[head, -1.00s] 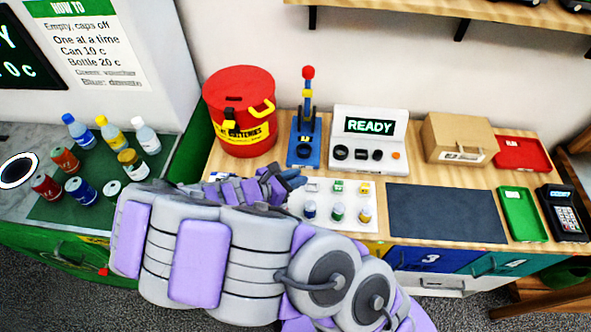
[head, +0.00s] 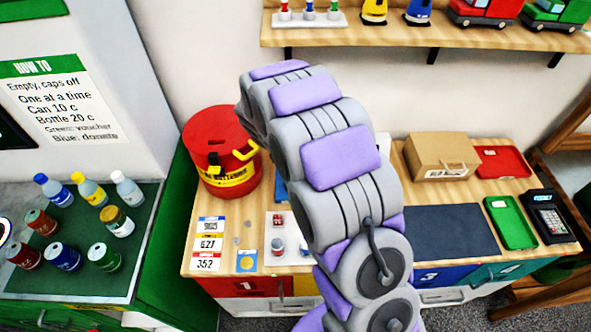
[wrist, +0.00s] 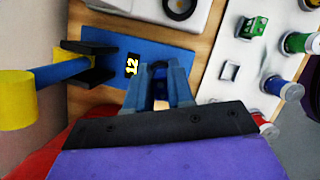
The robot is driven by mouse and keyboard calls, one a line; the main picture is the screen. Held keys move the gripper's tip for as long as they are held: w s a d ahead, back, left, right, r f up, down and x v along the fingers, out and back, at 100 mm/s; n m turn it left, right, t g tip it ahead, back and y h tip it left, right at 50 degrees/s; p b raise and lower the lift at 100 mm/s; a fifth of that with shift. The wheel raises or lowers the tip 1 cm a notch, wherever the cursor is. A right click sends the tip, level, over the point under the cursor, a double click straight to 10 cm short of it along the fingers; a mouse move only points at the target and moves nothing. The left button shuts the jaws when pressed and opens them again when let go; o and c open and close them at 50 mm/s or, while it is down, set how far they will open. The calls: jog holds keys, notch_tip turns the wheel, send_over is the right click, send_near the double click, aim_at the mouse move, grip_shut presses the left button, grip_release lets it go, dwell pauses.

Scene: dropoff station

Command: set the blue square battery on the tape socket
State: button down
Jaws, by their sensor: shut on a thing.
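In the wrist view, my gripper (wrist: 160,85) is shut, its fingers above the edge of a blue base. What it holds is mostly hidden between the fingers; I take it as the blue square battery. A white tray (wrist: 215,88) at right has an empty square place (wrist: 230,72), a green square battery (wrist: 255,28), and upright cylinders. A white console with a dark round ring (wrist: 180,6) is at the top. I cannot tell which is the tape socket. The head view hides my gripper behind my arm.
A lever (wrist: 62,68) with a yellow end rises at left of the blue base. In the head view, a red battery drum (head: 220,150) stands left of my arm. A cardboard box (head: 440,155), a dark mat (head: 448,230) and a green tray (head: 512,222) lie right.

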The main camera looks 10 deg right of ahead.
jog(key=shift+m+y, duration=0.3)
jog(key=f+b, duration=0.1)
jog(key=f, duration=0.1)
jog(key=w+f+b, duration=0.1)
jog(key=f+b, duration=0.1)
jog(key=shift+a+f, duration=0.15)
jog(key=shift+f, duration=0.25)
jog(key=shift+a+f+b, duration=0.45)
jog(key=shift+f+b, duration=0.1)
jog(key=shift+b, duration=0.15)
jog(key=shift+d, duration=0.25)
jog(key=shift+a, duration=0.1)
jog(key=shift+s+p, duration=0.1)
jog(key=shift+p, duration=1)
jog(key=shift+f, duration=0.35)
dwell(0.4)
